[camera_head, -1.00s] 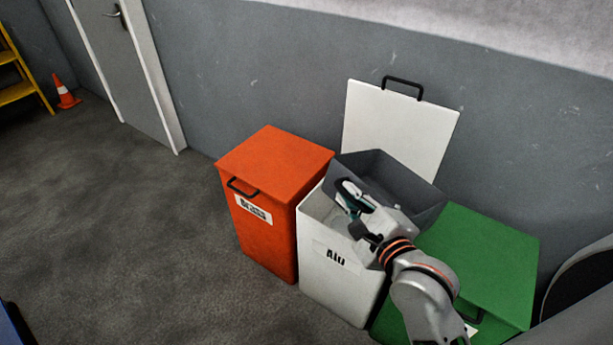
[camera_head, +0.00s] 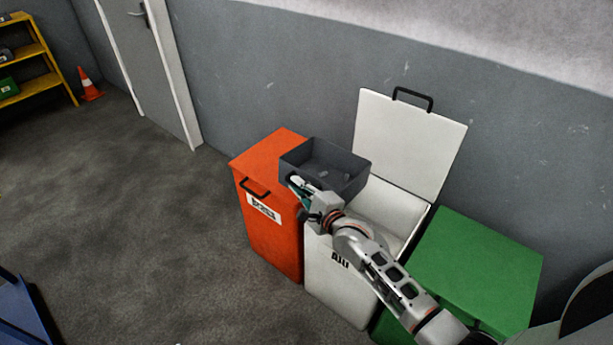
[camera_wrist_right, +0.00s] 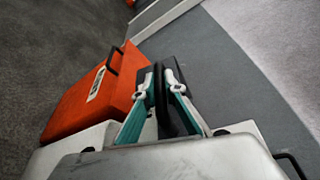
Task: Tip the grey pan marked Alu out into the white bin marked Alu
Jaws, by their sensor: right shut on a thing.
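The grey pan (camera_head: 343,160) shows in the head view, roughly level, above the right part of the orange bin and the left edge of the white bin marked Alu (camera_head: 340,288). A few small bits seem to lie inside it; any mark on the pan is hidden. My left gripper is out of view.
The closed orange bin (camera_head: 270,233) stands left of the white bin, and the closed green bin (camera_head: 475,265) right of it. The grey wall is close behind. Open floor (camera_head: 130,220) lies to the left, with a cone (camera_head: 89,85) and yellow shelf (camera_head: 40,85) far off.

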